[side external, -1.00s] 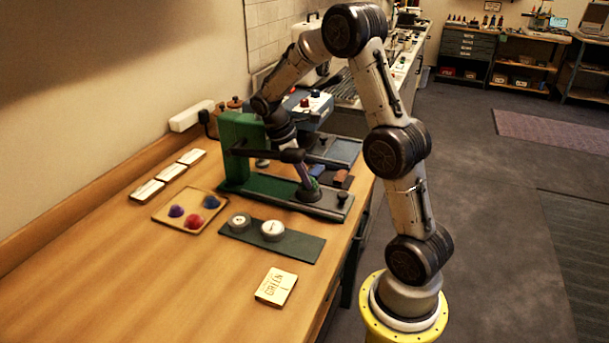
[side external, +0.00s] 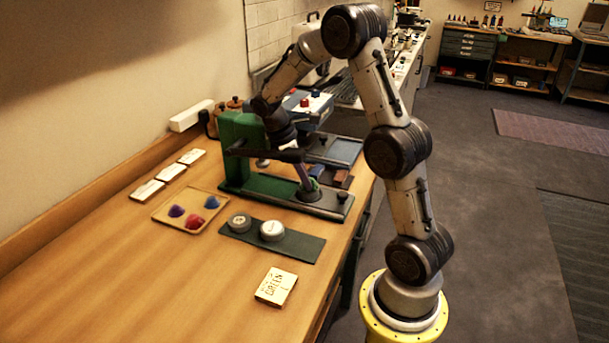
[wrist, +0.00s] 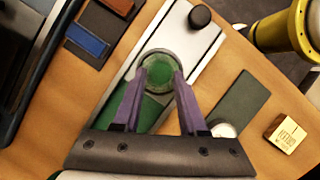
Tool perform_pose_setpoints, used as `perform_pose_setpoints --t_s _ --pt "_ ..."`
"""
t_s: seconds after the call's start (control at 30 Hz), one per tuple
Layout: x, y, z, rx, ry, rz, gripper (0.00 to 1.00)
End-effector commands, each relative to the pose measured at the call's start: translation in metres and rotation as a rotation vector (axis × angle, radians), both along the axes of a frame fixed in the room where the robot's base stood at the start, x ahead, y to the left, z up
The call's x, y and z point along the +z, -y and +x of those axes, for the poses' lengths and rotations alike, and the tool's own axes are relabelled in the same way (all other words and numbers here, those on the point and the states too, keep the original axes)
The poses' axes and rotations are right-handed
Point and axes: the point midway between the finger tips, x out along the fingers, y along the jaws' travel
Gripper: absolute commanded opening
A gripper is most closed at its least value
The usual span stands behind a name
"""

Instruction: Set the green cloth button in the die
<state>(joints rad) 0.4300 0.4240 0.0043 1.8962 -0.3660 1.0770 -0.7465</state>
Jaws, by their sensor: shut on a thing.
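The green cloth button (wrist: 161,74) is round and lies between my purple fingertips in the wrist view. My gripper (wrist: 165,78) is shut on it, one finger on each side. The die (wrist: 147,60) is a pale round ring on the press's slide plate, around and under the button in this view. I cannot tell whether the button rests fully in it. In the side view my gripper (side external: 305,185) points down at the near end of the green press (side external: 240,150); the fingers and press bar mostly hide the button there.
A wooden tray (side external: 160,214) holds several coloured caps. A dark green mat (side external: 305,247) bears two round pale pieces. A lettered card (side external: 276,287) lies near the front edge. Blue (wrist: 88,41) and brown (wrist: 121,4) blocks sit beside the slide. The front left of the table is clear.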

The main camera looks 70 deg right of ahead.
Motion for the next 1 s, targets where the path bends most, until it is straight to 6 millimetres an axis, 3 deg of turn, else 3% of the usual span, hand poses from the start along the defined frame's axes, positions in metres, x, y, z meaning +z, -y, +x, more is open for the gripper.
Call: perform_pose_setpoints --t_s 0.4,0.43,0.47,0.77,1.0 --pt "-0.008 0.0 0.0 0.001 -0.002 0.001 0.0" --pt "-0.008 0.0 0.0 0.001 -0.001 0.0 0.47" --pt "-0.008 0.0 0.0 0.001 -0.001 0.0 0.52" --pt "-0.007 0.0 0.0 0.0 0.0 0.0 0.54" --pt "0.006 -0.002 0.006 0.0 0.002 -0.001 0.54"
